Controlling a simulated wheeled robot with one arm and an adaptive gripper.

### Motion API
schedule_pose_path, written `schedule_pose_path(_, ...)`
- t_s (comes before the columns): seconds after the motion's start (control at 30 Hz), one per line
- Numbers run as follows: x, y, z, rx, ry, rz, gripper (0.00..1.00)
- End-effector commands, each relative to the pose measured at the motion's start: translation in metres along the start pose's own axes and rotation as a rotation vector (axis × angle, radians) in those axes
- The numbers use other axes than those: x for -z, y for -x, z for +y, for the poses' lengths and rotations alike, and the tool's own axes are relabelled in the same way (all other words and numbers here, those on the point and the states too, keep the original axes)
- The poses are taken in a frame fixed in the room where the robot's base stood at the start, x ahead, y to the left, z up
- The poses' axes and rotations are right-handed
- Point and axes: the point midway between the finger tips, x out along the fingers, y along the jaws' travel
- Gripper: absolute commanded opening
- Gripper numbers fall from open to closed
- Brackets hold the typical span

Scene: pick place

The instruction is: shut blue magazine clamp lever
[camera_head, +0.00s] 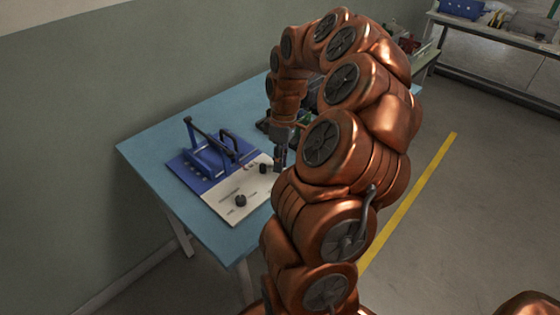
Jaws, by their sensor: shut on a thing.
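The blue magazine clamp (207,160) stands on the blue left part of a board on the table. Dark bars rise from it, one at the left (190,132) and one nearer the middle (229,143); I cannot tell for sure which is the lever or how far it is swung. My gripper (280,163) points down over the right edge of the board, to the right of the clamp and apart from it. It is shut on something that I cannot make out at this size.
The board's white panel (228,198) carries two black knobs, one at the front (241,200) and one near my gripper (263,168). Dark items lie behind my gripper, partly hidden by my arm. The blue table (150,150) is bare at the left.

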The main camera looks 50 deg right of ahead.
Motion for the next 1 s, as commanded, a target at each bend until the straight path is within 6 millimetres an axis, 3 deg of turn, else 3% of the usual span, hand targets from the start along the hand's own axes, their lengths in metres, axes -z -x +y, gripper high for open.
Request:
schedule_pose_path(0.53, 0.000, -0.003, -0.002, 0.000, -0.057, 0.013, 0.00)
schedule_pose_path(1.0, -0.001, -0.008, -0.020, -0.001, -0.423, 0.083, 0.00)
